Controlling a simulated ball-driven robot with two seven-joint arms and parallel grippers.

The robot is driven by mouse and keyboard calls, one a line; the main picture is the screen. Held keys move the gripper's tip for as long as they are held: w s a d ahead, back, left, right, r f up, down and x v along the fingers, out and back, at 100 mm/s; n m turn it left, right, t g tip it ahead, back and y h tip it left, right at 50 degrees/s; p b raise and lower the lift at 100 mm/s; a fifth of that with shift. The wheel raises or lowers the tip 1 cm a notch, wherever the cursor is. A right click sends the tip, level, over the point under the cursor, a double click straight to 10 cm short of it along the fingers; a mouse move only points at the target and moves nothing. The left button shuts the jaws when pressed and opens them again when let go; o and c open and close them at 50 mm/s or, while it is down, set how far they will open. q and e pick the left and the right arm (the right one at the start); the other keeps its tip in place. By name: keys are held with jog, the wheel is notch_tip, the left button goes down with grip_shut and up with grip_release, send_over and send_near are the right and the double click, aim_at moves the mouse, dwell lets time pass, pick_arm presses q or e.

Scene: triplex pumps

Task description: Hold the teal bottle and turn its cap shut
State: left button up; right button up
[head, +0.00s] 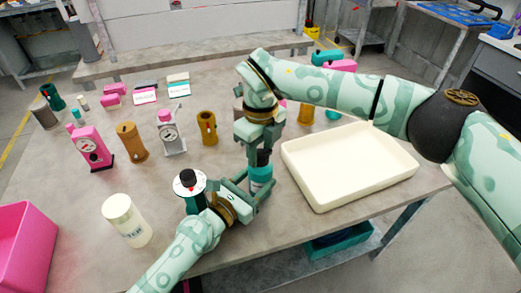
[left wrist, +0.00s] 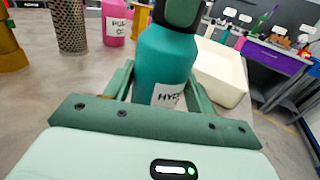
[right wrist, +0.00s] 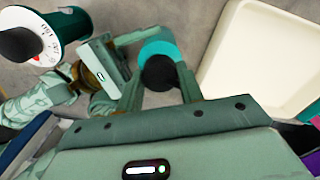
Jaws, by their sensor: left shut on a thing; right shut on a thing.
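The teal bottle (head: 261,174) stands upright near the front middle of the table. Its white label, partly hidden, shows in the left wrist view (left wrist: 168,95). My left gripper (head: 259,190) is shut around the bottle's body, with a finger on each side (left wrist: 160,85). The black cap (right wrist: 160,73) sits on top of the bottle, between the fingers of my right gripper (right wrist: 160,88). That gripper points down from above and is shut on the cap. The cap's thread is hidden, so I cannot tell how tight it is.
A cream tray (head: 350,165) is close on the right. A dark green part with a black knob (head: 188,183) stands just left of the bottle, and a white labelled bottle (head: 126,220) further left. Pink and grey gauge units (head: 93,148) and brown cylinders (head: 132,143) stand behind.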

aim_at(261, 153)
jog(key=m, duration=0.4)
jog(key=shift+w, duration=0.1)
jog(key=m, duration=0.4)
jog(key=shift+m, duration=0.3)
jog(key=m, duration=0.4)
jog(key=shift+m, duration=2.2)
jog(key=o, duration=1)
notch_tip(261, 153, up, 12)
